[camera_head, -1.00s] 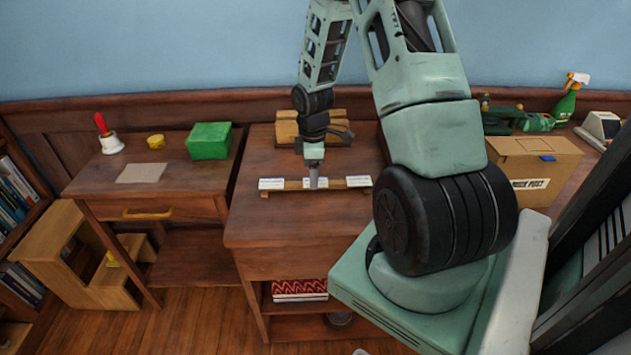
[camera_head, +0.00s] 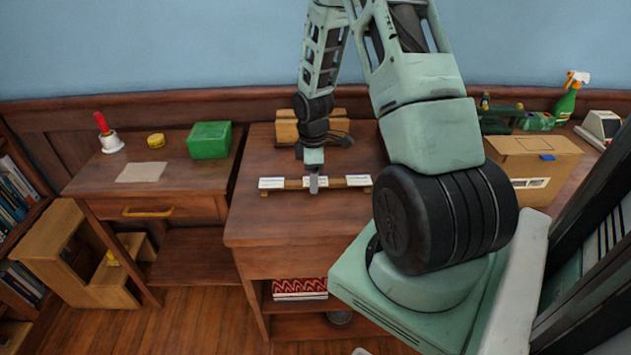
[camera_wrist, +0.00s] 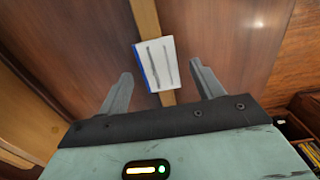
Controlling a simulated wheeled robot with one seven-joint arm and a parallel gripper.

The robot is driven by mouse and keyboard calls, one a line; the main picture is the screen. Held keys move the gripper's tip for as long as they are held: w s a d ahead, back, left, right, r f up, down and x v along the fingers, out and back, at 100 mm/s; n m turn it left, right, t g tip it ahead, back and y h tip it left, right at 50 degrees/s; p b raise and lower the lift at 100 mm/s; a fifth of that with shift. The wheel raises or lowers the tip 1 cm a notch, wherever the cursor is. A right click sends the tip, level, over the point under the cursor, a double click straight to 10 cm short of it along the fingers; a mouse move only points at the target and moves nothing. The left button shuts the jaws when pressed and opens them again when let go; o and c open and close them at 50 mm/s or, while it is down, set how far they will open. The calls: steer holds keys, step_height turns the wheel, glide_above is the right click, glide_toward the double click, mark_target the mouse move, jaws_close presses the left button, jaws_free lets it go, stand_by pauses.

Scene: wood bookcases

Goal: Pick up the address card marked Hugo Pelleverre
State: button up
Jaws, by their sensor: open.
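A wooden card rail (camera_head: 293,185) lies on the desk with three white cards. The left card (camera_head: 271,183) and the right card (camera_head: 359,180) stand clear of my gripper. The middle card (camera_wrist: 158,64) has a blue edge and dark lines of writing, too blurred to read as a name. My gripper (camera_head: 314,187) is open and points down over this middle card, partly hiding it in the head view. In the wrist view, the fingers of my gripper (camera_wrist: 162,70) are spread to either side of the card, with gaps on both sides.
A wooden block-like holder (camera_head: 287,128) stands behind the rail. A carton (camera_head: 535,165) and a spray bottle (camera_head: 566,103) are to the right. The desk front is clear.

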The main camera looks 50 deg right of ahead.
steer(key=shift+c, duration=0.3)
steer(key=c, duration=1)
